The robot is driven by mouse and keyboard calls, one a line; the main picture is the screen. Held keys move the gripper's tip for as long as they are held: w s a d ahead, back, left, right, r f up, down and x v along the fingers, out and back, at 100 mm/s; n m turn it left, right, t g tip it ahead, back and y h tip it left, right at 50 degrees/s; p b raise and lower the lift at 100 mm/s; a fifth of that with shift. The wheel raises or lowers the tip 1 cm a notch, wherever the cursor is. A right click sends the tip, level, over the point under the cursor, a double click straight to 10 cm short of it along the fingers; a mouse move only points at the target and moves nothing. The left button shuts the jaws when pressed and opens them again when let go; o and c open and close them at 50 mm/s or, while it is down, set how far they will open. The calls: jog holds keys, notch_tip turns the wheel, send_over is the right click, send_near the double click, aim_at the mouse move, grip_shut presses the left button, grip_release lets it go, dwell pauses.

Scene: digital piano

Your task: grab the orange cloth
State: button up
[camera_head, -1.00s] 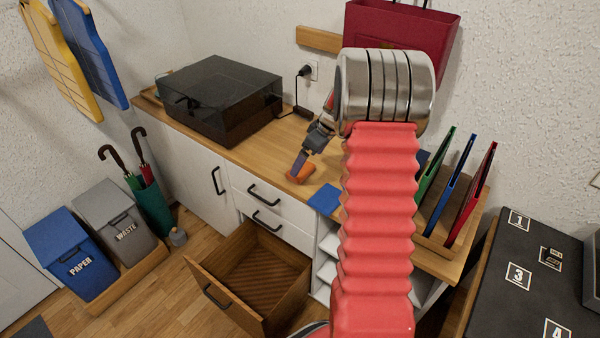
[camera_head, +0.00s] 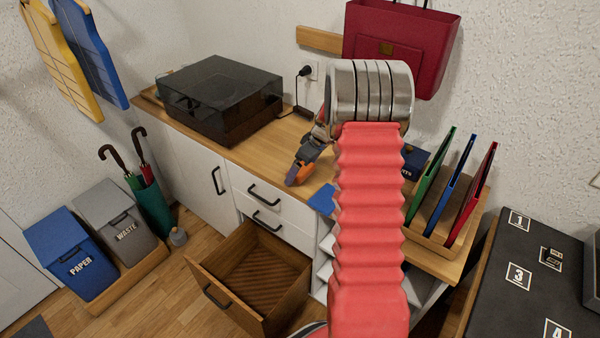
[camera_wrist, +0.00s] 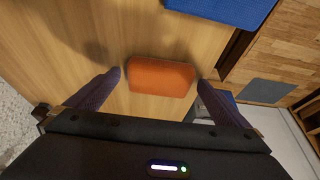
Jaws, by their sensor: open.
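The orange cloth (camera_wrist: 161,77) lies on the wooden countertop in the wrist view, as a small folded block with rounded corners. In the head view only a bit of the orange cloth (camera_head: 303,174) shows, partly hidden by my gripper (camera_head: 296,172). In the wrist view my gripper (camera_wrist: 160,85) is open, with one dark finger toward the left side of the cloth and the other toward its right side. The cloth lies between and just ahead of the fingertips. I cannot tell whether either finger touches it.
A blue cloth (camera_wrist: 225,8) lies near the counter (camera_wrist: 60,45) edge. A dark-lidded box (camera_head: 222,92) stands on the counter at left, a file rack (camera_head: 436,240) at right. Below, a wooden drawer (camera_head: 258,275) is pulled open. A red bag (camera_head: 400,45) hangs on the wall.

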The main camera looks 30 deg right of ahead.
aim_at(303, 169)
jog(key=shift+c, duration=0.4)
jog(key=c, duration=1.1)
jog(key=shift+r, duration=0.1)
jog(key=shift+c, duration=0.2)
notch_tip(303, 169, up, 10)
